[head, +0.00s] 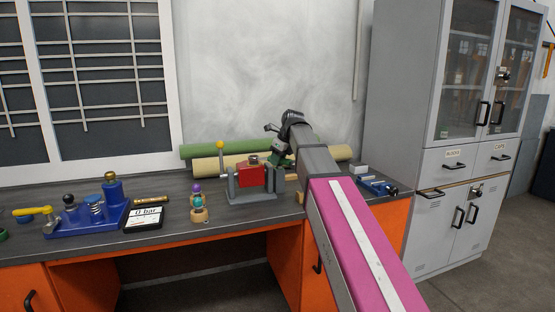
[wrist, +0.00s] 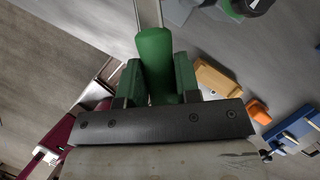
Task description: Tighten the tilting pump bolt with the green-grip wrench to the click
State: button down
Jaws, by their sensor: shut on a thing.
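A red pump body (head: 251,174) sits between grey uprights on a grey base (head: 250,197), with a yellow-knobbed lever at its left. A small dark round part shows on top; I cannot tell if it is the bolt. My gripper (head: 275,160) is just behind and right of the pump, partly hidden by my arm. In the wrist view, my gripper (wrist: 158,78) is shut on the green grip of the wrench (wrist: 153,52), and its steel shaft runs out of the top. The wrench's head is out of the wrist view, and I cannot tell whether it touches the bolt.
A blue pump rig (head: 88,215), a gauge display reading 0 bar (head: 144,217) and small coloured pieces (head: 198,205) stand to the left. A blue tool (head: 377,187) lies on the right. Rolled mats (head: 215,164) lie along the wall.

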jog(key=shift+f, duration=0.8)
dwell(0.4)
jog(key=c, duration=1.7)
grip_release()
grip_shut()
jog(key=shift+s+a+m+t+h, duration=0.3)
jog(key=shift+s+a+m+t, duration=0.1)
jog(key=shift+s+a+m, duration=0.55)
jog(key=shift+s+a+m+t+h, duration=0.2)
jog(key=shift+s+a+m+h, duration=0.25)
jog(key=shift+a+m, duration=0.5)
jog(key=shift+s+a+m+t+h, duration=0.25)
jog(key=shift+s+a+m, duration=0.4)
jog(key=shift+m, duration=0.55)
jog(key=shift+w+d+n, duration=0.35)
jog(key=shift+d+n, duration=0.25)
jog(key=shift+d, duration=0.05)
dwell(0.4)
